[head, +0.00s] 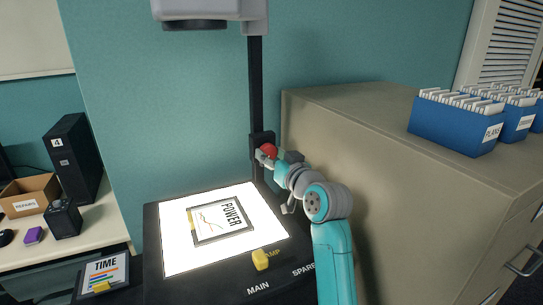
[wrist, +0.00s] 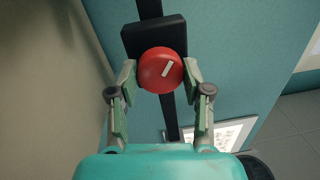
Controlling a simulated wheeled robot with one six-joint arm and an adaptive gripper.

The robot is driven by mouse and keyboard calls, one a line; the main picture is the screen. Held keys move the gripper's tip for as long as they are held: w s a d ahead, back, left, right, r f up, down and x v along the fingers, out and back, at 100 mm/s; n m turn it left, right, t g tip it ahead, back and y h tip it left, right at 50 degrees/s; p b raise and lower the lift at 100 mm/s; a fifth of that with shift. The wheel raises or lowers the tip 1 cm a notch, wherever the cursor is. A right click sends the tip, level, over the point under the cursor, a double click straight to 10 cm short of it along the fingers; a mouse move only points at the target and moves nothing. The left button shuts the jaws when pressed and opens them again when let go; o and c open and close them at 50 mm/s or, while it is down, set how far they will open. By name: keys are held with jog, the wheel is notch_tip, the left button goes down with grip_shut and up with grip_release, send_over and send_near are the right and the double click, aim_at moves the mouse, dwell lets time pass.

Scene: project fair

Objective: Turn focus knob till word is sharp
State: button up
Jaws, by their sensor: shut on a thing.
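The red focus knob (head: 268,151) sits on a black carriage (head: 257,141) on the projector's dark post. In the wrist view the knob (wrist: 161,70) shows a pale slanted mark on its face. My gripper (wrist: 160,75) is shut on the knob, with one finger at each side. In the head view my gripper (head: 266,155) meets the knob from the right. The overhead projector's lit stage (head: 180,245) holds a framed slide (head: 222,219) reading POWER. The projector head (head: 205,12) is cut off at the top. The projected word is out of view.
A yellow lamp switch (head: 260,260) is on the projector's front, near MAIN and SPARE labels. A tan cabinet (head: 350,120) with blue file boxes (head: 455,127) stands close on the right. A TIME slide (head: 104,272) and a desk (head: 100,218) are at left.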

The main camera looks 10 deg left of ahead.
jog(key=n, duration=0.5)
dwell(0.4)
jog(key=o, duration=1.2)
jog(key=shift+c, duration=0.2)
jog(key=v, duration=1.2)
jog(key=shift+r, duration=0.25)
jog(key=shift+d, duration=0.1)
